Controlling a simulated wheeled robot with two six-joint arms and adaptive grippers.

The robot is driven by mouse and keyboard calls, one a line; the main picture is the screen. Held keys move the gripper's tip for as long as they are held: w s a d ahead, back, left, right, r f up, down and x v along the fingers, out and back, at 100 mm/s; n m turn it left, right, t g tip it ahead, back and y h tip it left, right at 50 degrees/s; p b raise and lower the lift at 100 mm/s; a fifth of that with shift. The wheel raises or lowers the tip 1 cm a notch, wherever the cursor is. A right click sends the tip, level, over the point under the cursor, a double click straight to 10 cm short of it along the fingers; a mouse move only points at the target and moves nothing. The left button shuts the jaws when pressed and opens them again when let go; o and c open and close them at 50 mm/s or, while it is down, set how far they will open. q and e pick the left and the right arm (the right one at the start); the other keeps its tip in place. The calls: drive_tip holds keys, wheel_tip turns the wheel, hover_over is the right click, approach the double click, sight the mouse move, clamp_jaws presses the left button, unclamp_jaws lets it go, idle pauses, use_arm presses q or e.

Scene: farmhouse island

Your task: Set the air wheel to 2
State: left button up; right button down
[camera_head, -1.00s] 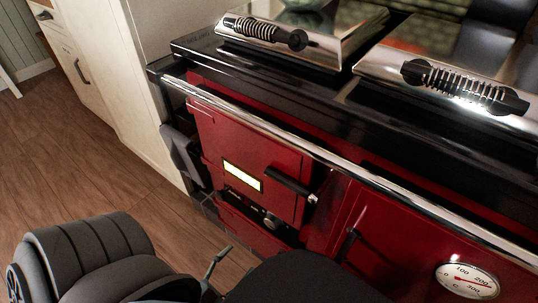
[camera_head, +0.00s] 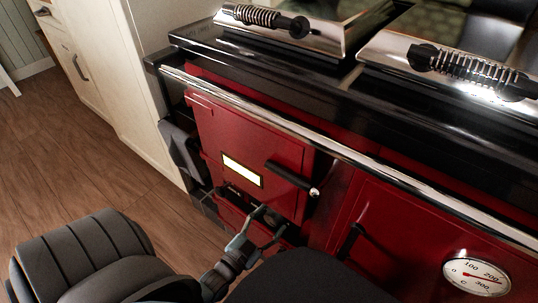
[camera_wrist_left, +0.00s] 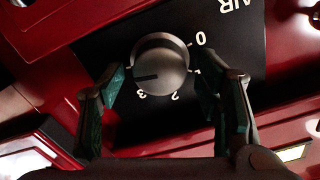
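The air wheel (camera_wrist_left: 160,58) is a round grey knob on a black plate (camera_wrist_left: 105,45) with "AIR" and the numbers 0, 2 and 3 readable, turned over in the left wrist view. Its dark pointer line points left, a little beyond the 3. My left gripper (camera_wrist_left: 163,82) is open, one finger on each side of the wheel, with a gap seeming to show on both sides. In the head view my left gripper (camera_head: 270,224) is low in front of the red stove (camera_head: 240,130) and hides the wheel. My right gripper is not in view.
A red door with a black handle (camera_head: 291,176) and a white label (camera_head: 242,170) is just above the gripper. A chrome rail (camera_head: 300,131) runs along the stove front. A temperature dial (camera_head: 476,276) is at right. Wooden floor (camera_head: 80,160) is open at left.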

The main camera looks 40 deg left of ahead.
use_arm(q)
drive_tip(key=c, duration=1)
